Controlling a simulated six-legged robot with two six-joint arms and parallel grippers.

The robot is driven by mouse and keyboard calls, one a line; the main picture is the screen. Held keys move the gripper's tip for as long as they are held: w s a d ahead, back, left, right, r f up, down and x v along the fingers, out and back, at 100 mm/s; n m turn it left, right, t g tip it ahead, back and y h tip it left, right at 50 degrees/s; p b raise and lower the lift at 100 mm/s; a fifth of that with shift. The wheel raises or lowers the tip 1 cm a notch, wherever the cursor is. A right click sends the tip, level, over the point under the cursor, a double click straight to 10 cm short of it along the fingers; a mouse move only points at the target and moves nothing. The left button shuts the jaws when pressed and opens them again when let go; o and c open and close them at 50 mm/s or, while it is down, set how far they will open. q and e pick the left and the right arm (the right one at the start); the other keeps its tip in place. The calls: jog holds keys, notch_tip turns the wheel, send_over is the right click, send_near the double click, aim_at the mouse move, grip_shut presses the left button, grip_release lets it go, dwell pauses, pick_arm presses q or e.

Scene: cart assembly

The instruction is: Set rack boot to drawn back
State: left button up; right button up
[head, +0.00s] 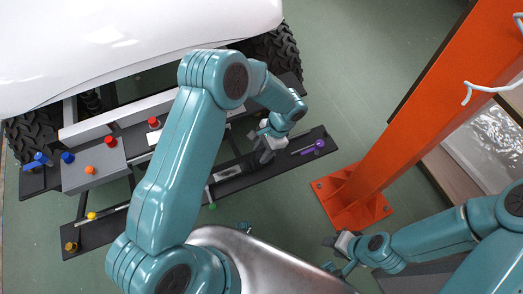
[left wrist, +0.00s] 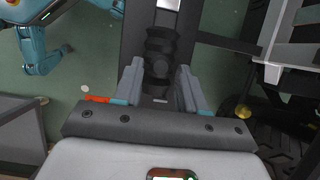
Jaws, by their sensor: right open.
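The rack boot (left wrist: 160,50) is a black ribbed sleeve on a dark bar in the left wrist view. My left gripper (left wrist: 160,92) has one finger on each side of its near end. I cannot tell whether the fingers touch it. In the head view my left gripper (head: 268,145) is over the right part of the dark bar (head: 237,180), and the gripper and arm hide the boot there. My right gripper (head: 338,254) is open and empty, away from the bar, near the foot of the orange post.
An orange post (head: 400,130) with a bolted foot stands to the right. A grey box (head: 92,168) with coloured knobs sits at left, before the white car body (head: 110,40) and its tyres. A purple knob (head: 320,143) is at the bar's right end. Green floor lies between bar and post.

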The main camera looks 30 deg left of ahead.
pick_arm(q)
jog(key=shift+s+a, duration=0.15)
jog(key=p+v, duration=0.2)
jog(key=v, duration=1.4)
jog(key=shift+r, duration=0.1)
